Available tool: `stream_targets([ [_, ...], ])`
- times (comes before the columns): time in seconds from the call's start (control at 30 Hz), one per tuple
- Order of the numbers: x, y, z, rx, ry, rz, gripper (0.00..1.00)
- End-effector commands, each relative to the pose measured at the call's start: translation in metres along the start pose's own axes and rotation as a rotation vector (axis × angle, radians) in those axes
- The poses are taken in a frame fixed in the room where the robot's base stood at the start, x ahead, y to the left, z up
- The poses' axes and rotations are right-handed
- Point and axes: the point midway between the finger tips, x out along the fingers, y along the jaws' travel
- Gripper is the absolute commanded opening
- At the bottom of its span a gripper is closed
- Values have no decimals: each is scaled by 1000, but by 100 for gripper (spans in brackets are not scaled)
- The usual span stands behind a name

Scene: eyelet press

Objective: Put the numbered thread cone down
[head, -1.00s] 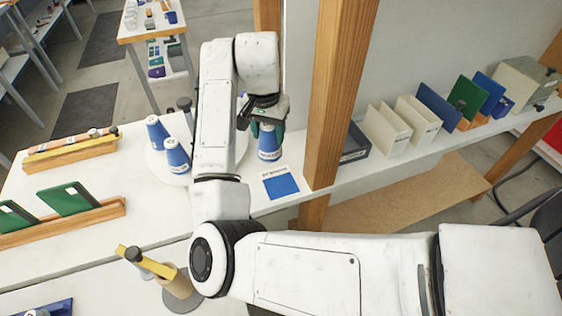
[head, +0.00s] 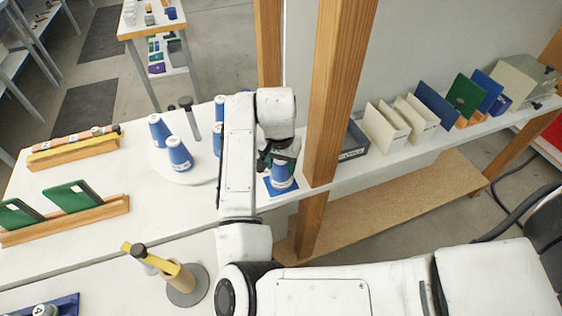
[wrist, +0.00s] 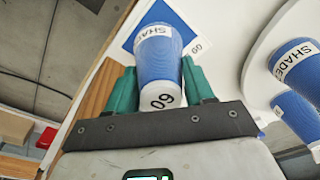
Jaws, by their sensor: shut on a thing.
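The numbered thread cone (head: 281,177) is blue with a white label band and is held in my gripper (head: 280,160). In the wrist view the cone (wrist: 160,55) sits between the two green fingers of my gripper (wrist: 160,82), with a number on its pale end and "SHADE" lettering partly visible. The white card with a blue square (head: 266,187) lies under the cone on the shelf; it also shows behind the cone in the wrist view (wrist: 133,36). I cannot tell whether the cone touches the card.
Other blue cones (head: 180,154) stand on a round white turntable (head: 165,172) left of my arm. A wooden post (head: 334,95) rises close to the right of my gripper. A dark tray (head: 353,142) and upright boards (head: 386,128) stand beyond it.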

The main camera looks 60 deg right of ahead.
Motion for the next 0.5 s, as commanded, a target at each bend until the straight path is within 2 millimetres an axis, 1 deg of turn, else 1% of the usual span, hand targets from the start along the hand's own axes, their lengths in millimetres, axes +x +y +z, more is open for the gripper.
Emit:
stream_targets([
  [0.1,2,0,0,0,0,0,20],
  [0.13,1,0,0,0,0,0,55],
  [0.37,1,0,0,0,0,0,78],
  [0.5,1,0,0,0,0,0,78],
])
